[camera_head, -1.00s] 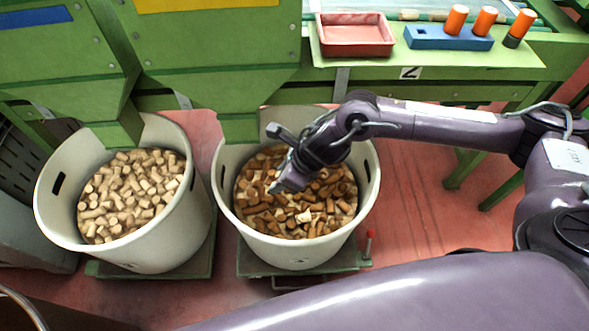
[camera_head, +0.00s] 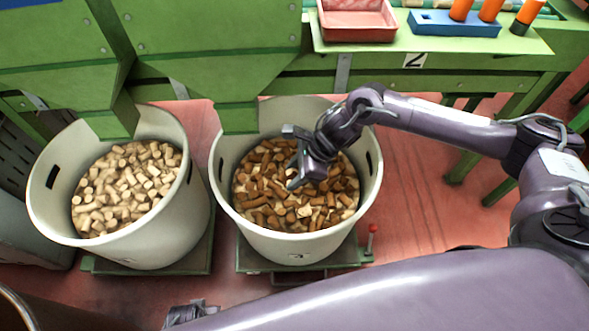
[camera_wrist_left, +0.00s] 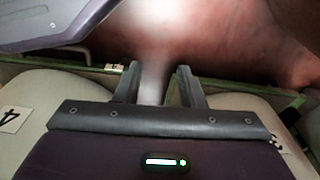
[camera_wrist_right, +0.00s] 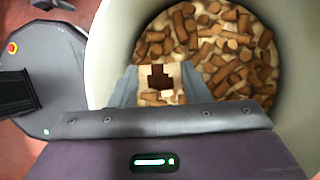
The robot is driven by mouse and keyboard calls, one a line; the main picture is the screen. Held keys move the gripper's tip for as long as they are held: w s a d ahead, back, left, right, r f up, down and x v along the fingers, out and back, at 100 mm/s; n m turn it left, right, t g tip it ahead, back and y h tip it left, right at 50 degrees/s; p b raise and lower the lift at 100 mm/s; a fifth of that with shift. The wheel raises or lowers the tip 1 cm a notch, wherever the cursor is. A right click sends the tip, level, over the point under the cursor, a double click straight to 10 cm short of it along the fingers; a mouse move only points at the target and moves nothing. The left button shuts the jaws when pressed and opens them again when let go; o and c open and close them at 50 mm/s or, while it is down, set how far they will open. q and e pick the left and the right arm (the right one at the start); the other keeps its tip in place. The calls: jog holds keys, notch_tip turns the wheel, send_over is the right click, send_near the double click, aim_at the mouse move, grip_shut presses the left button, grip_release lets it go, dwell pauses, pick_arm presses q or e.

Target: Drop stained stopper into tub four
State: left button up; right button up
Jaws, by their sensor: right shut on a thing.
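My right gripper (camera_head: 299,175) reaches down inside the right tub (camera_head: 228,203), low over its stoppers. In the right wrist view its fingers (camera_wrist_right: 160,88) are shut on a stopper (camera_wrist_right: 160,77), pale with a dark brown patch. This stopper is hard to tell apart from those behind it. The right tub's label looks like 3. The left tub (camera_head: 45,220) holds pale stoppers. Its label is too small to read in the head view. A label 4 (camera_wrist_left: 9,119) shows in the left wrist view. My left gripper (camera_wrist_left: 158,82) is open and empty; it shows at the head view's bottom edge (camera_head: 190,312).
Green machine chutes (camera_head: 238,117) hang over the tubs' back rims. Both tubs stand on low green platforms (camera_head: 254,260). A red tray (camera_head: 355,25) and a blue rack (camera_head: 455,25) with orange-topped pieces sit on the green bench. Red floor is free to the right.

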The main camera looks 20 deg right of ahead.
jog(key=shift+f, duration=0.5)
pick_arm(q)
jog(key=shift+w+d+r, duration=0.2)
jog(key=shift+w+r, duration=0.15)
jog(key=shift+r, duration=0.35)
pick_arm(e)
jog(key=o, duration=1)
jog(key=shift+o, duration=0.2)
jog(key=shift+r, duration=0.1)
pick_arm(q)
jog(key=shift+a+f, duration=0.15)
jog(key=shift+f, duration=0.3)
pick_arm(e)
jog(key=v, duration=0.7)
jog(key=shift+d+r, duration=0.15)
jog(key=shift+r, duration=0.1)
pick_arm(q)
jog(key=shift+s, duration=0.1)
pick_arm(e)
jog(key=shift+s, duration=0.1)
